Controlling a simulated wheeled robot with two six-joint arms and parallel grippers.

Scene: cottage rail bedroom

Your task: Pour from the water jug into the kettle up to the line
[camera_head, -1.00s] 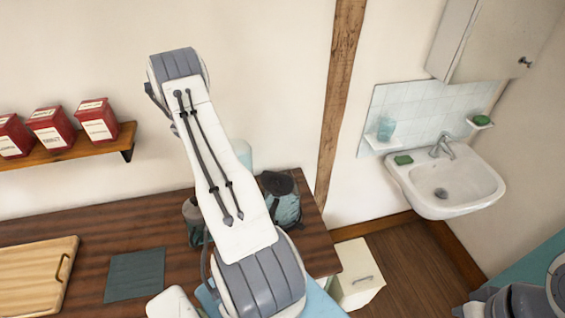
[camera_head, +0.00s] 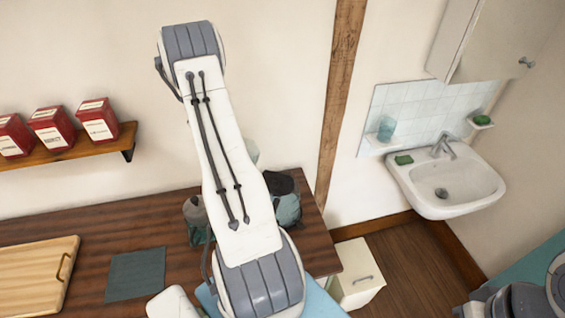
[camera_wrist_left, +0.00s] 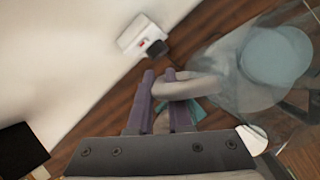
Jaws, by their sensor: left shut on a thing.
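My left gripper (camera_wrist_left: 159,76) is shut on the pale handle (camera_wrist_left: 190,88) of the clear water jug (camera_wrist_left: 232,72), seen in the left wrist view. The jug lies to the right of the fingers, with a pale blue round area inside its outline. In the head view a small pale edge, probably the jug (camera_head: 251,151), shows behind my left arm; that arm hides the gripper. A glass vessel with a dark top, likely the kettle (camera_head: 287,208), stands on the counter just right of the arm. Its fill line cannot be made out.
A grey-brown and teal vessel (camera_head: 196,212) stands left of my arm on the wooden counter (camera_head: 100,220). A dark cloth (camera_head: 136,274) and a wooden board (camera_head: 35,275) lie further left. Red tins (camera_head: 98,120) sit on a wall shelf. A sink (camera_head: 455,185) is at right.

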